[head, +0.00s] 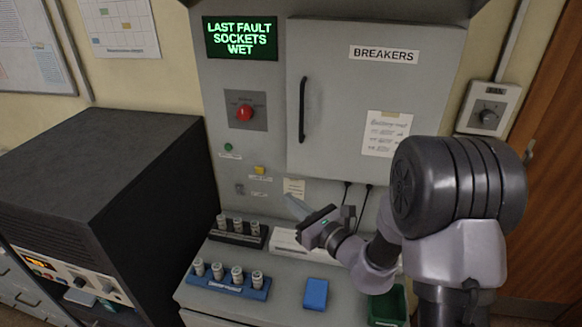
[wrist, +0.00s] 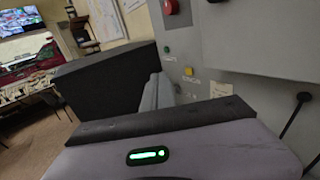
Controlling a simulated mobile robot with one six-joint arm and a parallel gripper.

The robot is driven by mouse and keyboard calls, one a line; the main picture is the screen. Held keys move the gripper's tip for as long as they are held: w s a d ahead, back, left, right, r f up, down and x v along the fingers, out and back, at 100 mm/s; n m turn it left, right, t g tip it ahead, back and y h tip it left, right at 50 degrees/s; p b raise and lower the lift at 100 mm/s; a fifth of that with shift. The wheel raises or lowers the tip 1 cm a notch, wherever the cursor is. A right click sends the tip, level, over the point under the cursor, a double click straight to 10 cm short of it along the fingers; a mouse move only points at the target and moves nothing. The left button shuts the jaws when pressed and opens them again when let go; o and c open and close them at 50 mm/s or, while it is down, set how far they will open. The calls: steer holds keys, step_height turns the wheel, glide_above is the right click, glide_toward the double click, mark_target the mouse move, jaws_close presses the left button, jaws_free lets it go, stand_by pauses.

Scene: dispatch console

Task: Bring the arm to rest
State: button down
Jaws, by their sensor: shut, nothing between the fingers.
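My arm (head: 375,268) reaches in from the right over the console desk, bent low in front of the panel. My gripper (head: 292,202) points left and up, in front of the panel's lower part above the desk. Its fingers are together with nothing between them.
A blue rack (head: 228,284) and a black rack (head: 238,232) hold grey cylinders. A blue block (head: 316,294) and a green bin (head: 388,308) are on the desk. The grey breaker cabinet (head: 340,80) stands behind; a dark cabinet (head: 110,150) stands left. The screen (head: 240,38) reads "LAST FAULT SOCKETS WET".

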steer(key=s+a+f+n+g+b, duration=0.1)
steer(key=s+a+n+g+b, duration=0.15)
steer(key=s+n+g, duration=0.35)
steer(key=s+a+n+g+y+b, duration=0.15)
steer(key=s+n+b, duration=0.25)
steer(key=s, duration=0.4)
steer(key=s+a+f+n+g+b, duration=0.1)
steer(key=s+a+n+g+b, duration=0.25)
steer(key=s+n, duration=0.2)
steer(key=s+d+f+n+h+b, duration=0.5)
steer(key=s+d+f+n+h, duration=0.15)
steer(key=s+d, duration=0.3)
steer(key=s+d+f+n+t+h+b, duration=0.1)
steer(key=d+t+h+b, duration=0.1)
steer(key=d+h, duration=0.2)
steer(key=d, duration=0.3)
steer(key=shift+s+d+f+n+t, duration=0.15)
steer(key=shift+s+d+n+t, duration=0.1)
steer(key=shift+d+n+t, duration=0.15)
